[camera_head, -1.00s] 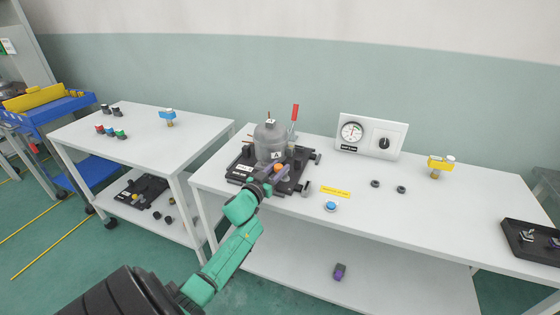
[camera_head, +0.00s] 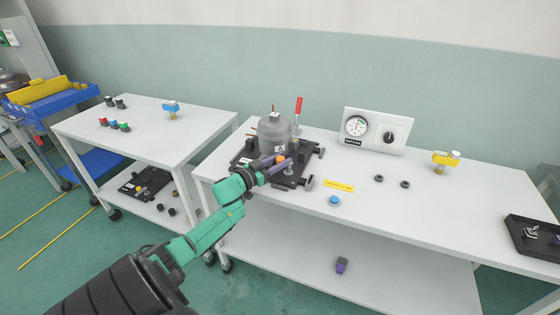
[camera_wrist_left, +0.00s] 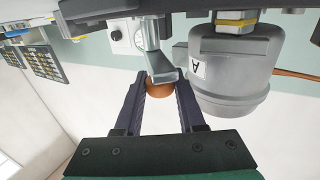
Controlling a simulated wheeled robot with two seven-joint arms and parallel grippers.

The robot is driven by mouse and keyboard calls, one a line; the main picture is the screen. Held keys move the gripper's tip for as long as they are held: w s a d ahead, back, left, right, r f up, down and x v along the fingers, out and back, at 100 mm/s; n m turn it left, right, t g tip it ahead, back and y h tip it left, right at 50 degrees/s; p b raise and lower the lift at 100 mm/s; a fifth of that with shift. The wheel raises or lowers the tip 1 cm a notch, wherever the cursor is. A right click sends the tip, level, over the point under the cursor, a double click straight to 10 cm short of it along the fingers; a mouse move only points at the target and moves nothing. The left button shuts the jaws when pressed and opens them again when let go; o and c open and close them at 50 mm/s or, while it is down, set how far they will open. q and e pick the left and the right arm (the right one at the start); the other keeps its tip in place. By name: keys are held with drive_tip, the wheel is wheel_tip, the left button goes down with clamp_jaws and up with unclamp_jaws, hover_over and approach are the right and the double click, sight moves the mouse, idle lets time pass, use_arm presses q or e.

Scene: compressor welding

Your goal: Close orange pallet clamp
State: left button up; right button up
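The black pallet (camera_head: 240,160) on the middle table carries a grey compressor (camera_head: 272,137) labelled A. The clamp's orange tip (camera_head: 279,159) is at the compressor's front right; in the left wrist view the orange tip (camera_wrist_left: 160,88) sits at the end of a grey metal lever (camera_wrist_left: 157,58). My left gripper (camera_head: 277,168) is in front of the compressor. In the left wrist view its dark fingers (camera_wrist_left: 162,98) are apart, on either side of the orange tip; contact cannot be told. A red clamp handle (camera_head: 298,107) stands upright behind. My right gripper is not in view.
A gauge panel (camera_head: 375,131) stands at the back of the table. A blue button (camera_head: 334,201), a yellow label (camera_head: 339,186) and a yellow-topped part (camera_head: 445,160) lie to the right. The table's right half has free room. A black tray (camera_head: 530,241) is at the far right.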

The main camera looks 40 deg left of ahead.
use_arm(q)
drive_tip(key=o, duration=0.4)
drive_tip(key=shift+f, duration=0.1)
drive_tip(key=shift+w, duration=0.15)
